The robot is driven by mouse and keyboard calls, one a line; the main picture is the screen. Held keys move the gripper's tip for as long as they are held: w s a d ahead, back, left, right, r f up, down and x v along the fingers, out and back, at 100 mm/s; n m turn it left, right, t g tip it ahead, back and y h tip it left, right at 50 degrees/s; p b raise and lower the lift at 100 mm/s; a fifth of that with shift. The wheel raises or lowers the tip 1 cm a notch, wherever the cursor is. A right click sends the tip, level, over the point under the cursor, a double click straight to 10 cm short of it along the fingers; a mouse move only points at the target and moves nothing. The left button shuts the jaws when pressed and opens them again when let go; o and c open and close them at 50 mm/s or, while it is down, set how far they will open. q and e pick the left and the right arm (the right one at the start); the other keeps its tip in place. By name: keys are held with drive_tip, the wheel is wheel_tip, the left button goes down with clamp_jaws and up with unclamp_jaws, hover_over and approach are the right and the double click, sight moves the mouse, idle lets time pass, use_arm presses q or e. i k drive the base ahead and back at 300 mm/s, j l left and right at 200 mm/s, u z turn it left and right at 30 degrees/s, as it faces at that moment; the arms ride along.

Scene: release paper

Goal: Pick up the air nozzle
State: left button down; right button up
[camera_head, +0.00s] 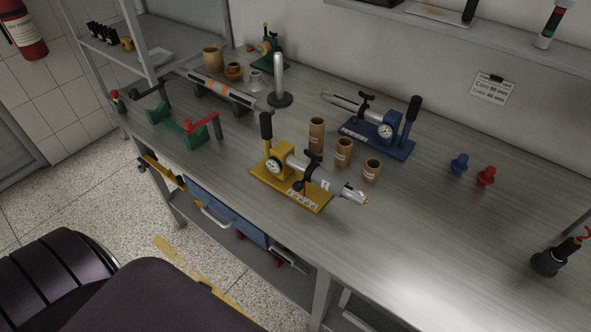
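I cannot tell for sure which thing is the air nozzle. A black piece (549,262) with a round base and a tilted upper part sits at the right end of the bench, with a bit of red coil beside it at the picture's edge. A small blue knob-shaped piece (460,163) and a similar red one (487,176) stand upright near the back right. Neither of my grippers is in view.
The long grey bench (430,215) carries a yellow pump with a gauge (292,178), a blue pump (377,130), several brown cylinders (316,134) and a green stand with a red handle (190,133). The front right of the bench is clear.

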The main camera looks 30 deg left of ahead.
sight(571, 245)
drive_tip(key=j+z, duration=0.2)
drive_tip(key=j, duration=1.15)
drive_tip(key=k+l, duration=0.15)
drive_tip(key=k, duration=0.3)
